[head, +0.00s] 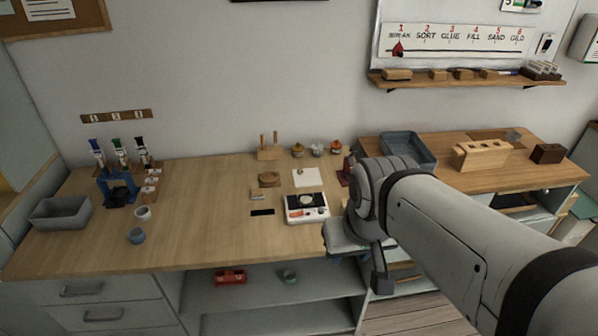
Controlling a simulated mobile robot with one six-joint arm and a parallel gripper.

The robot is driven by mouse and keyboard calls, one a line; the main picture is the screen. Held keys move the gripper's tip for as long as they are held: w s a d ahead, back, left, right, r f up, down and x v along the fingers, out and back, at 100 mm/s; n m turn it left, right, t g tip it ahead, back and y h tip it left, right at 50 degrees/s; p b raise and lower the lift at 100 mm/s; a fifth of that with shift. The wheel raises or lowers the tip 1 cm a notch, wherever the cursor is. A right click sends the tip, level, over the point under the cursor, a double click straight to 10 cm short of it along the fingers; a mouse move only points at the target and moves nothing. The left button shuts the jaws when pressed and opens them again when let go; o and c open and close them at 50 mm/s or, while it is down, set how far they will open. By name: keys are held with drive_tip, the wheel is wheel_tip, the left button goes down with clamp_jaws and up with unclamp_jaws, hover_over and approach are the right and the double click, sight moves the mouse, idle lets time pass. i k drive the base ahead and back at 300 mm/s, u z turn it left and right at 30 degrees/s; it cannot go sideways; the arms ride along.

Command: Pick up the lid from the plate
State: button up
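I cannot surely pick out the lid or the plate at this size. A low white device (306,207) sits near the front of the wooden workbench (200,215), with a dark patch and a small pale round shape on top. A flat white square (307,178) with a small item on it lies behind it. My arm reaches in from the lower right. My gripper (380,283) hangs low at the bench's front edge, right of the white device and apart from it. Its fingers are too small and dark to judge, and I see nothing held in it.
A brown block (269,180) and a dark strip (262,212) lie left of the device. A blue-grey tray (408,149) is behind my arm. The bench's middle left is clear.

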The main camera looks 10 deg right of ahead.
sight(305, 199)
drive_tip(key=i, duration=1)
drive_tip(key=z, duration=0.05)
